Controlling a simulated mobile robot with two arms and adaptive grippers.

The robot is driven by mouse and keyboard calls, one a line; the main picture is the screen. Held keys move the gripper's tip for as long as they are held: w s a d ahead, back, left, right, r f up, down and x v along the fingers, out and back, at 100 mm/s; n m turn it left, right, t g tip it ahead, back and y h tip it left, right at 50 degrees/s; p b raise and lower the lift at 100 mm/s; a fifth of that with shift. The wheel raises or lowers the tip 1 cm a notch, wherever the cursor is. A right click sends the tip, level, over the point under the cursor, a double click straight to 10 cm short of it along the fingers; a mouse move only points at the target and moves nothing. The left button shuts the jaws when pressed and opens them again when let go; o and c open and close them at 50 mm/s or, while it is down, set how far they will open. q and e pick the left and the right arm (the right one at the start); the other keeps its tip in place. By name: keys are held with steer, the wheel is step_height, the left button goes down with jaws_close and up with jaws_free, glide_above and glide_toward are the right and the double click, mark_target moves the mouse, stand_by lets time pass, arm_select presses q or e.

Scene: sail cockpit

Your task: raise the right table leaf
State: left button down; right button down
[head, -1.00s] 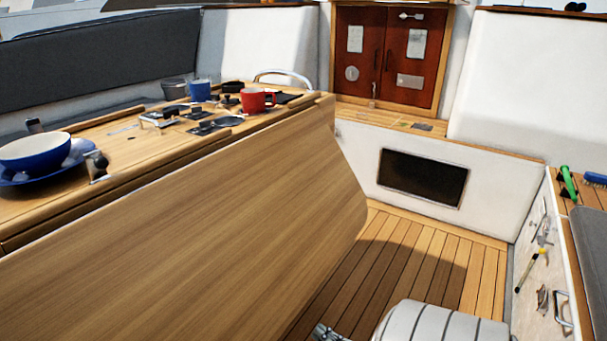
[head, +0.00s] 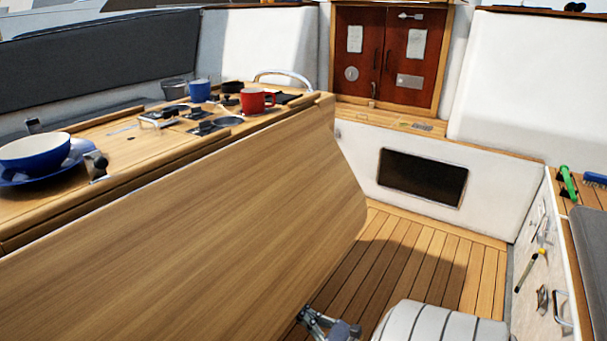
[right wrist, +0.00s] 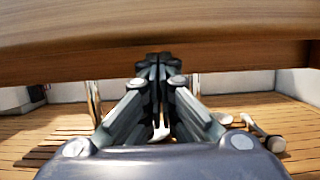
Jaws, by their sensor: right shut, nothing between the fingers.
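The right table leaf (head: 210,225) is a broad wooden panel. It hangs sloping down from the side of the table top (head: 115,165) in the head view. My right gripper (head: 303,312) is at the leaf's lower edge, low in the head view, with its tips close to or under that edge. In the right wrist view the gripper (right wrist: 160,62) is shut and empty, and its tips reach beneath the wooden underside or edge of the leaf (right wrist: 160,30). I cannot tell whether they touch. My left gripper is not in view.
On the table top are a blue bowl (head: 36,153), a red mug (head: 257,100), a blue mug (head: 199,91) and small hardware. A bench with a green brush (head: 568,183) stands at the right. The plank floor (head: 430,262) between is clear.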

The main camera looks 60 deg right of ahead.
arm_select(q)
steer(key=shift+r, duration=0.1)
arm_select(e)
steer(key=shift+s+r, duration=0.25)
steer(key=shift+s, duration=0.05)
